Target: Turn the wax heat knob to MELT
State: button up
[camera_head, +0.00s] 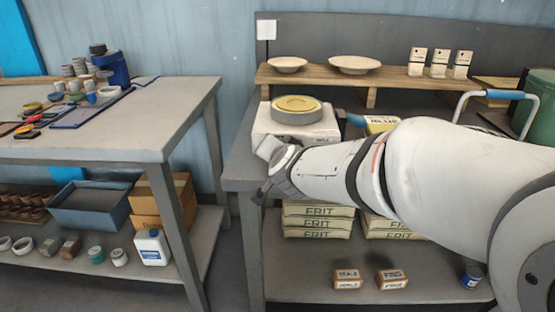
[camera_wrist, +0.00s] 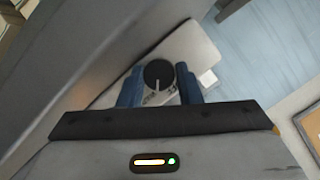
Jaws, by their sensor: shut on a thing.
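The wax heater (camera_head: 325,130) is a white box on the right bench with a round yellow-topped pan (camera_head: 297,104) on it. Its dark round wax heat knob (camera_wrist: 158,73) shows in the wrist view, with a pale pointer line toward the bottom of that picture. Small dark lettering lies below the knob, too blurred to read. My gripper (camera_wrist: 159,77) has its blue fingers on both sides of the knob and is shut on it. In the head view my wrist is at the heater's front and hides the knob.
My arm crosses the right bench from the right. A shelf (camera_head: 385,77) with two bowls (camera_head: 354,65) and several small blocks stands behind the heater. Bags marked FRIT (camera_head: 318,222) lie on the shelf below. The left table (camera_head: 150,130) stands apart across a gap.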

jog(key=shift+f, duration=0.1)
dwell(0.4)
jog(key=o, duration=1)
jog(key=shift+c, duration=0.2)
jog(key=shift+s, duration=0.15)
